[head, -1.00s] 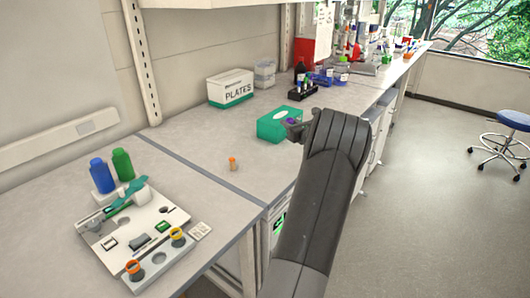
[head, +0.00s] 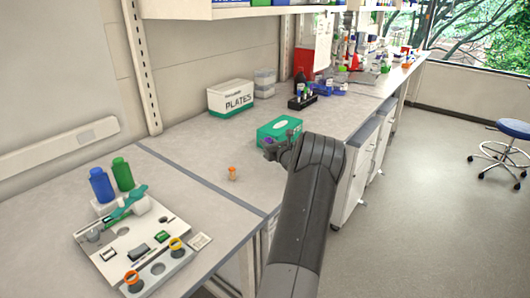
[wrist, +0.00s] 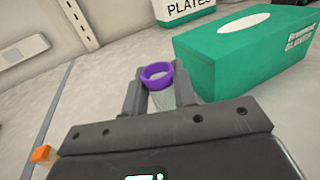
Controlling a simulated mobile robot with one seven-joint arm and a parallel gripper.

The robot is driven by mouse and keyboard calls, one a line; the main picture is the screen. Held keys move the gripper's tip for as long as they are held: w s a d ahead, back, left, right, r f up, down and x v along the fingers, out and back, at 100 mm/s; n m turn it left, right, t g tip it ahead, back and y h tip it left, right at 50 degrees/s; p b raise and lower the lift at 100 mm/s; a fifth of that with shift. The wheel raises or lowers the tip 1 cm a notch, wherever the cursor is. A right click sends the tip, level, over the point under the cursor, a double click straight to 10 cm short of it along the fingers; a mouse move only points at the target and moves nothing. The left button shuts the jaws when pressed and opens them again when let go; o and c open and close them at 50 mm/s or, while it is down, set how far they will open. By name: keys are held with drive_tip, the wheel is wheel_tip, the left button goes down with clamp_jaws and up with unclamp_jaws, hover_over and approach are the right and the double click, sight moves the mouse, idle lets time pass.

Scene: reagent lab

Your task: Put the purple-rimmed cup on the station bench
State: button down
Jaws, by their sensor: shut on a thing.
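The purple-rimmed cup (wrist: 158,75) is upright between the two fingers of my gripper (wrist: 160,92) in the wrist view. My gripper is shut on it. In the head view my gripper (head: 271,149) is over the bench, in front of the green glove box, and only a little of the purple rim shows. The cup's lower part is hidden by the fingers and wrist. At the lower left, a white station board (head: 117,240) lies on the near bench section (head: 60,240), with an orange-rimmed cup (head: 133,279) and a yellow-rimmed cup (head: 176,245) at its front.
The green glove box (head: 279,131) is close beside my gripper. A small orange-capped vial (head: 232,174) stands on the bench to its left. A PLATES box (head: 231,98) stands behind. Blue (head: 102,186) and green (head: 122,174) bottles stand behind the board. Bench around the vial is clear.

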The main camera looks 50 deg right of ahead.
drive_tip(key=shift+w+a+f, duration=0.1)
drive_tip(key=shift+w+f, duration=0.35)
drive_tip(key=shift+w, duration=0.25)
drive_tip(key=shift+f, duration=1.75)
drive_tip(key=shift+f, duration=0.4)
